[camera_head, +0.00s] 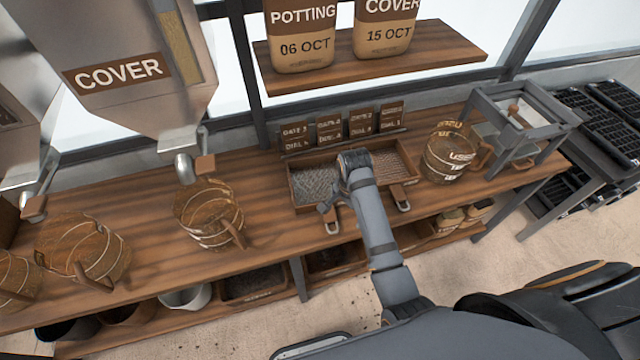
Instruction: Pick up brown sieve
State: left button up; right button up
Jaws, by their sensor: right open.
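No thing can be told for certain as the brown sieve. My right gripper (353,159) is at the end of the grey arm that reaches up from the bottom. Two small handled pieces stick out at the tray's front, a left one (332,222) and a right one (402,201). My left gripper is not in view.
Round brown wooden vessels with handles stand on the bench, one left of the tray (207,214), one farther left (85,245). One marked USED (449,155) stands right of the tray. Label cards stand behind the tray. A grey frame (520,106) stands at the right end.

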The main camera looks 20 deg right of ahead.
jog(key=w+a+r+m, duration=0.4)
jog(key=r+m, duration=0.1)
jog(key=r, duration=0.1)
jog(key=shift+g, duration=0.4)
jog(key=f, duration=0.1)
jog(key=f+p, duration=0.1)
jog(key=f, duration=0.3)
jog(key=shift+d+f, duration=0.25)
jog(key=shift+w+a+f+p, duration=0.15)
jog(key=shift+f+p, duration=0.25)
jog(key=shift+f, duration=0.9)
jog(key=shift+a+f+p, duration=0.1)
jog(key=shift+f+p, duration=0.25)
jog(key=shift+f, duration=0.95)
jog(key=c, duration=1.4)
jog(key=shift+r, duration=0.15)
